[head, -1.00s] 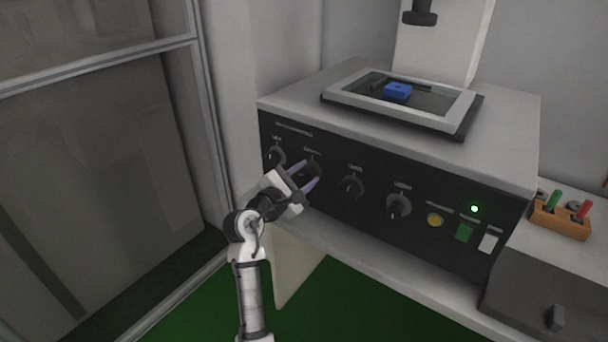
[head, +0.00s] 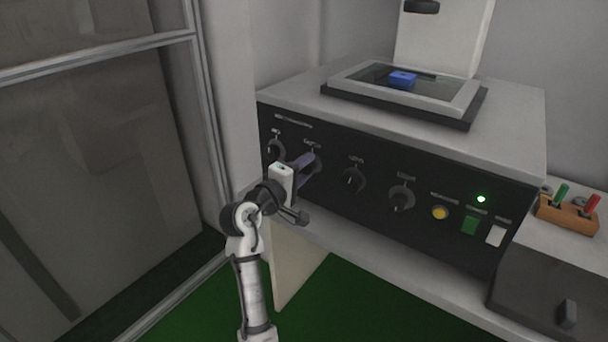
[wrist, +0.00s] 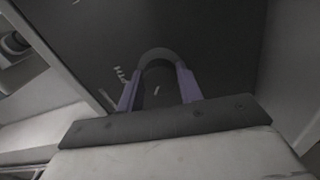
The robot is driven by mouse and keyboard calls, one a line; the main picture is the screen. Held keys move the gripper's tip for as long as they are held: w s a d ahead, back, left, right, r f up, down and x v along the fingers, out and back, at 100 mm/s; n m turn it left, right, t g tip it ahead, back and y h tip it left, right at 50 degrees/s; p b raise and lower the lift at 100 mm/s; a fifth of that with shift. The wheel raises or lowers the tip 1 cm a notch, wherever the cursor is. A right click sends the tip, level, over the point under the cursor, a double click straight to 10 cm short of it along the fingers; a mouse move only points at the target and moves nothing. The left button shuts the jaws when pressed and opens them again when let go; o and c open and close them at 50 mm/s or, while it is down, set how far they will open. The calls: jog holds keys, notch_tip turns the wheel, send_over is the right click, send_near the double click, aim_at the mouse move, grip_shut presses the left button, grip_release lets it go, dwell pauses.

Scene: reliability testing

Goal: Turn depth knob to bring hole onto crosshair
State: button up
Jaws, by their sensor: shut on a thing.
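The depth knob (wrist: 158,62) is dark and round, with a pale mark on its face in the wrist view. It is the second knob from the left on the machine's black front panel, and in the head view my gripper mostly covers it (head: 316,165). My gripper (head: 308,160) is shut on this knob; its two purple fingers lie on either side of it in the wrist view (wrist: 159,80). A blue block (head: 403,80) sits on the framed stage (head: 455,108) on top of the machine. I cannot make out a hole or a crosshair.
Other knobs (head: 353,180) (head: 401,198) sit right of my gripper, and one (head: 275,149) sits left. A yellow button (head: 440,213), green button (head: 469,225), white switch (head: 495,236) and lit green lamp (head: 481,199) are farther right. An orange holder (head: 567,215) stands on the right.

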jog(key=m+b, duration=0.2)
jog(key=m, duration=0.1)
jog(key=shift+f+m, duration=0.25)
jog(key=shift+m, duration=0.05)
jog(key=m+b, duration=0.3)
jog(key=m, duration=0.1)
jog(key=shift+m+b, duration=0.3)
jog(key=shift+b, duration=0.05)
jog(key=m+b, duration=0.5)
jog(key=m, duration=0.2)
jog(key=shift+f, duration=0.1)
jog(key=m+b, duration=0.3)
jog(key=m, duration=0.1)
jog(key=m+b, duration=0.3)
jog(key=m, duration=0.1)
jog(key=shift+a, duration=0.1)
jog(key=m+b, duration=0.3)
jog(key=m, duration=0.2)
jog(key=shift+m, duration=0.3)
jog(key=shift+r+m+b, duration=0.25)
jog(key=shift+m+b, duration=0.65)
jog(key=shift+m, duration=0.5)
